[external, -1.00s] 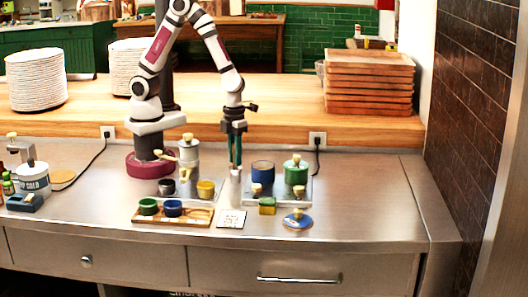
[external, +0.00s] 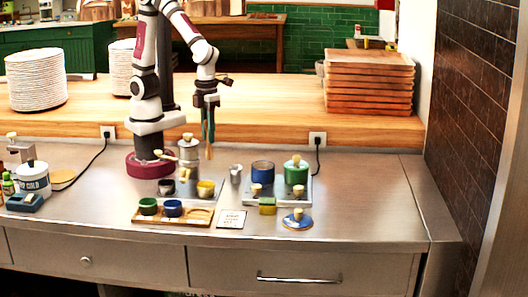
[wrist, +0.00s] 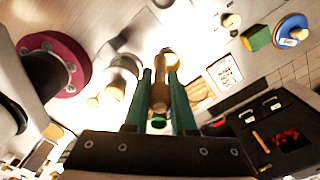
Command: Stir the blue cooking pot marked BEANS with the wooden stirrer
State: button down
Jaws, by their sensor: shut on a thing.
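My gripper (external: 208,132), with green fingers, is shut on the wooden stirrer (external: 209,152), which hangs down above the counter. In the wrist view the stirrer (wrist: 160,96) lies between both fingers. The blue cooking pot (external: 262,174) stands open at the right of my gripper and lower, on a metal plate; its marking cannot be read. A blue lid (external: 298,223) with a pale knob lies on the counter in front of the pots. The lid also shows in the wrist view (wrist: 291,27), its label too small to read surely. The stirrer is apart from the pot.
A green pot (external: 296,175) with a knobbed lid stands right of the blue pot. A small metal cup (external: 236,174) stands left of it. A grey canister (external: 188,155), small bowls on a wooden tray (external: 190,219) and a card (external: 231,219) are nearby. The counter's right side is clear.

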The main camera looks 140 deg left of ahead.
jog(key=shift+w+d+r, duration=0.35)
jog(key=shift+d+r, duration=0.25)
jog(key=w+a, duration=0.4)
jog(key=a, duration=0.4)
jog(key=w+a, duration=0.3)
jog(key=a, duration=0.4)
jog(key=shift+w+f, duration=0.15)
jog(key=shift+f, duration=3.9)
jog(key=shift+d, duration=0.15)
